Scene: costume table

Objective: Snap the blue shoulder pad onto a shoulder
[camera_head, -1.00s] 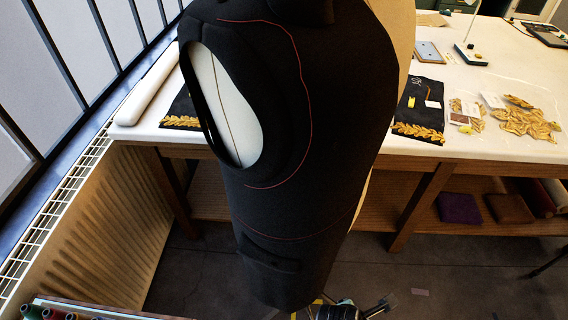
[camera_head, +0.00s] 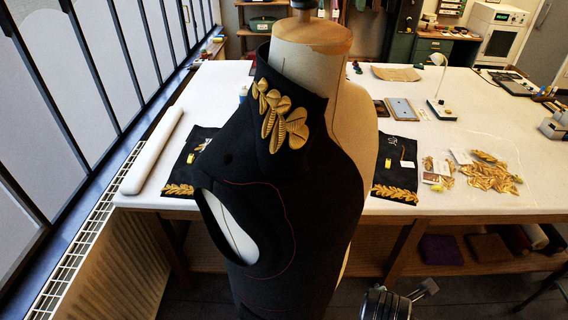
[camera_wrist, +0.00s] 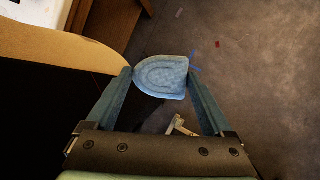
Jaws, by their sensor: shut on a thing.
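The blue shoulder pad (camera_wrist: 161,76) is a flat, rounded piece with a raised curved ridge. My gripper (camera_wrist: 160,82) is shut on it in the wrist view, one finger at each side edge, with the pad at the fingertips. A dress form (camera_head: 345,130) stands in the middle of the head view, wearing a black half-jacket (camera_head: 330,225) with a gold-leaf collar. The jacket's armhole (camera_head: 232,230) is open on the left, with a white inside showing. The form's right side is bare tan. The pad is not visible in the head view.
A white-topped table (camera_head: 455,190) stands behind the form, bearing a white roll (camera_head: 152,150), black embroidered pieces (camera_head: 396,170) and gold trims (camera_head: 488,178). A radiator (camera_head: 135,262) and windows line the left.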

